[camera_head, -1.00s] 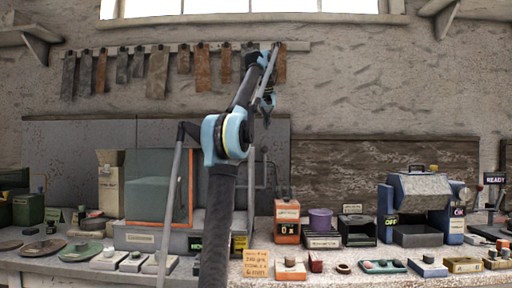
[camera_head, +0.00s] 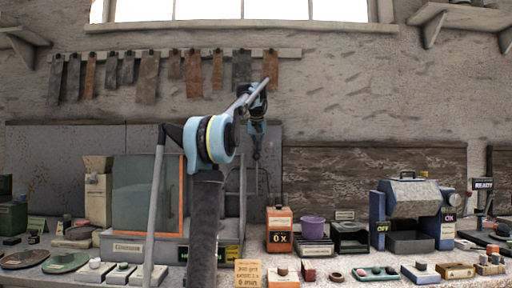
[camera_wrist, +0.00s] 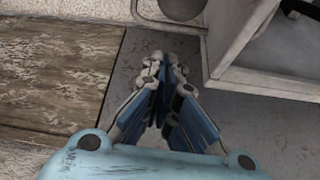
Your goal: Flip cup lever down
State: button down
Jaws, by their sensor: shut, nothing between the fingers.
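My gripper (camera_head: 257,156) hangs pointing down in front of the back wall, above and left of the cup, touching nothing that I can see. In the wrist view my gripper (camera_wrist: 166,65) has its fingers closed together with nothing between them. The cup does not show in the wrist view.
An orange box reading "0 x" (camera_head: 280,232) stands left of the cup, a black box (camera_head: 350,237) right of it. A blue-grey machine (camera_head: 410,212) marked OFF stands further right. A glass-fronted, orange-edged cabinet (camera_head: 142,195) stands left. Small blocks line the front edge.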

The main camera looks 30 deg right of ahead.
jog(key=shift+s+a+f, duration=0.1)
jog(key=shift+s+a, duration=0.4)
jog(key=shift+s, duration=0.15)
jog(key=shift+s+a+f, duration=0.1)
jog(key=shift+s+a, duration=0.35)
jog(key=shift+s, duration=0.2)
jog(key=shift+s, duration=0.2)
